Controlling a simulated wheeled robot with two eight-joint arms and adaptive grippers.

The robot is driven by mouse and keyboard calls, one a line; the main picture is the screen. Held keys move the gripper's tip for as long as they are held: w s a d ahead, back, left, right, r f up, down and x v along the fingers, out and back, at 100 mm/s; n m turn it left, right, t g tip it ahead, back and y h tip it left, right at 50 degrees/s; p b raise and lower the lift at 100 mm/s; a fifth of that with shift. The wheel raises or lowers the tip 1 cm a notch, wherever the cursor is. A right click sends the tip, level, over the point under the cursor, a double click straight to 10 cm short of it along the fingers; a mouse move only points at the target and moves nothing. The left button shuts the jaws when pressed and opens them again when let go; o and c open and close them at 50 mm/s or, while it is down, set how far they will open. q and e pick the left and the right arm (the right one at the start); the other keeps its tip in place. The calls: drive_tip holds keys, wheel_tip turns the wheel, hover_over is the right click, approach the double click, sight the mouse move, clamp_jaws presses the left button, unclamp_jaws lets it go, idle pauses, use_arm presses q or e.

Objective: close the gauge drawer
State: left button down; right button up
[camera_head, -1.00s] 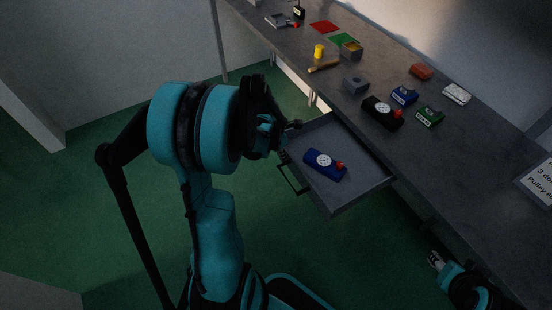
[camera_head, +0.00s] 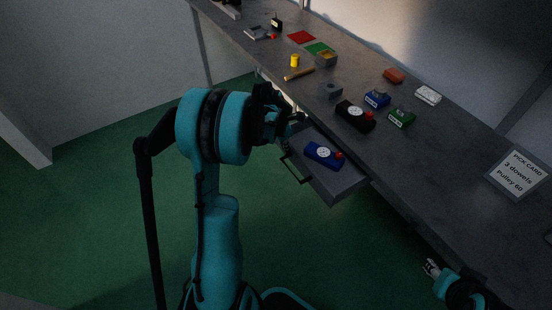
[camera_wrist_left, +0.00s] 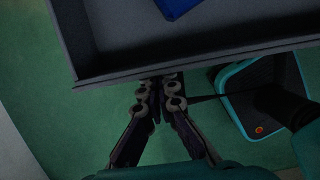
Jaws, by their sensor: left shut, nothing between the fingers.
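The gauge drawer (camera_head: 345,184) is a grey open-topped tray that sticks out from under the bench, partly open. Its dark bar handle (camera_head: 294,170) is on the front. A blue gauge (camera_head: 322,154) with a white dial and red knob lies inside. My left gripper (camera_head: 292,118) is shut and empty, at the drawer's far front corner in the head view. In the left wrist view its fingertips (camera_wrist_left: 160,80) are at the drawer's front wall (camera_wrist_left: 200,63); whether they touch is unclear. My right gripper (camera_head: 431,268) is low at the lower right, away from the drawer; its jaws are too small to judge.
The bench top (camera_head: 440,170) holds a black gauge (camera_head: 354,116), blue (camera_head: 377,98) and green (camera_head: 401,118) blocks, a grey block (camera_head: 331,90), a yellow cylinder (camera_head: 295,60) and a pick card (camera_head: 518,174). The green floor in front of the drawer is clear.

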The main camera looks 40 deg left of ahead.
use_arm(q)
approach(309, 137)
drive_tip(key=s+d+f, duration=0.1)
drive_tip(key=f, duration=0.1)
drive_tip(key=s+d+f, duration=0.1)
drive_tip(key=d+f, duration=0.1)
drive_tip(key=shift+s+d+p, duration=0.1)
drive_tip(key=shift+s+p, duration=0.1)
drive_tip(key=shift+p, duration=0.1)
